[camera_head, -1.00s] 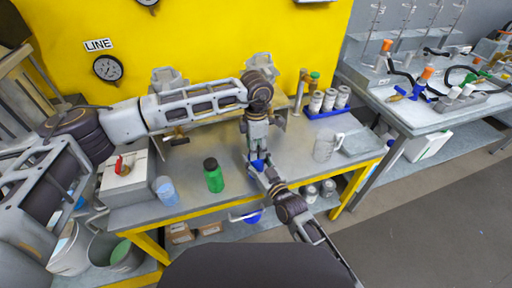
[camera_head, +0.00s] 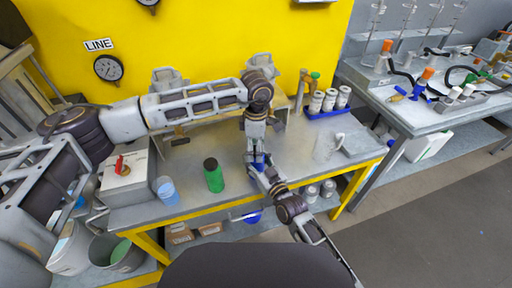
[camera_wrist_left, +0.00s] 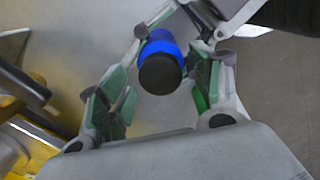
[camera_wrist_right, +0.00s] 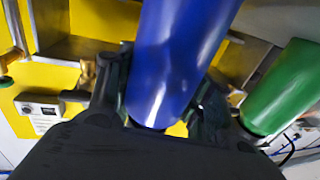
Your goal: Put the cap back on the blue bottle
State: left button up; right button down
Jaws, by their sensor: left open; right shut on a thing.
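The blue bottle (camera_head: 259,160) is mostly hidden between my two grippers in the head view. In the left wrist view the bottle (camera_wrist_left: 159,36) has a black cap (camera_wrist_left: 160,73) on its top, seen from above. My left gripper (camera_wrist_left: 160,95) is open, with its fingers on either side of the cap and visible gaps to it. My right gripper (camera_wrist_right: 160,110) is shut on the bottle, which fills the middle of the right wrist view (camera_wrist_right: 175,60). Whether the cap is fully seated cannot be told.
A green bottle (camera_head: 214,178) with a dark cap stands left of the grippers on the grey bench (camera_head: 190,205). A blue cup (camera_head: 166,190) stands further left. A clear mug (camera_head: 325,146) and a blue rack (camera_head: 328,112) of white containers are to the right.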

pick_arm(q)
jog(key=shift+r, duration=0.1)
notch_tip(320, 180, up, 12)
dwell(0.8)
pick_arm(e)
jog(key=c, duration=0.5)
grip_release()
jog(key=shift+c, duration=0.2)
jog(key=shift+s, duration=0.1)
jog(key=v, duration=1.1)
jog(key=shift+s+d, duration=0.2)
jog(key=shift+s, duration=0.1)
dwell(0.4)
